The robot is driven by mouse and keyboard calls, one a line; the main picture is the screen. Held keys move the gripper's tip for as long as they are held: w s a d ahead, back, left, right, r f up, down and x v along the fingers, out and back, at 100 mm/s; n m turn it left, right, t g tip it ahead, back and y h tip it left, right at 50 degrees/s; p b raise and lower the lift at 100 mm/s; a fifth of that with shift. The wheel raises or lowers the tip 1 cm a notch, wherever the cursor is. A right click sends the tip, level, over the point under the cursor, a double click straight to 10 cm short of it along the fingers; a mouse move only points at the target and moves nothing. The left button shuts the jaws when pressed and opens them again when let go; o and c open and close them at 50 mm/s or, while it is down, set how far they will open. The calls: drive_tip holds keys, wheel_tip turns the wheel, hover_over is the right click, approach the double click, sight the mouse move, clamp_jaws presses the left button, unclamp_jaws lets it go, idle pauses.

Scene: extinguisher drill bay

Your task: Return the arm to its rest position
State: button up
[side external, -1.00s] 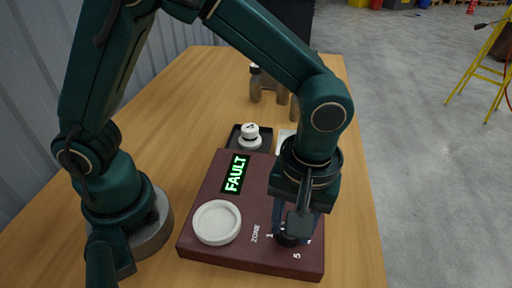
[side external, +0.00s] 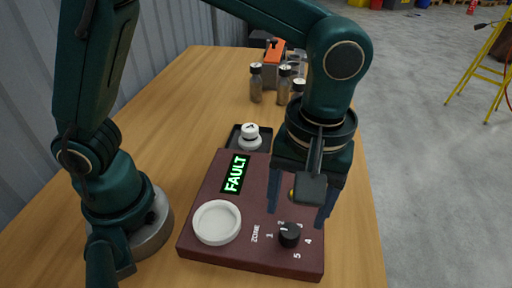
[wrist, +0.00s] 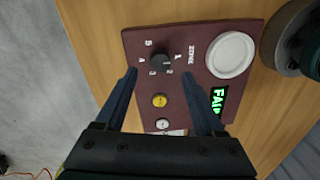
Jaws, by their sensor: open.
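My gripper (side external: 301,205) is open and empty, raised above the dark red control panel (side external: 205,246). Its two blue fingers also show in the wrist view (wrist: 160,92), spread apart with the panel below. The black zone knob (side external: 289,235) stands clear of the fingers; it also shows in the wrist view (wrist: 160,61). Numbers surround the knob. The panel's display (side external: 235,174) reads FAULT in green. A round white disc (side external: 217,222) sits on the panel.
Several dark-capped bottles (side external: 256,84) and an orange-topped object (side external: 275,52) stand farther back. A corrugated wall (side external: 30,120) runs along the left. The wooden table (side external: 190,100) is clear at back left.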

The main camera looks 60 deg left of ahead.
drive_tip(key=a+r+n+t+h, duration=0.1)
drive_tip(key=a+r+t, duration=0.2)
drive_tip(key=a+r, duration=0.55)
drive_tip(key=s+a+f+m+t, duration=0.2)
drive_tip(key=s+a+m+t, duration=0.1)
drive_tip(key=s+a+m, duration=0.2)
drive_tip(key=a+m, duration=0.2)
drive_tip(key=m, duration=0.1)
drive_tip(key=shift+f+y, duration=0.3)
drive_tip(key=shift+f, duration=0.05)
idle(0.4)
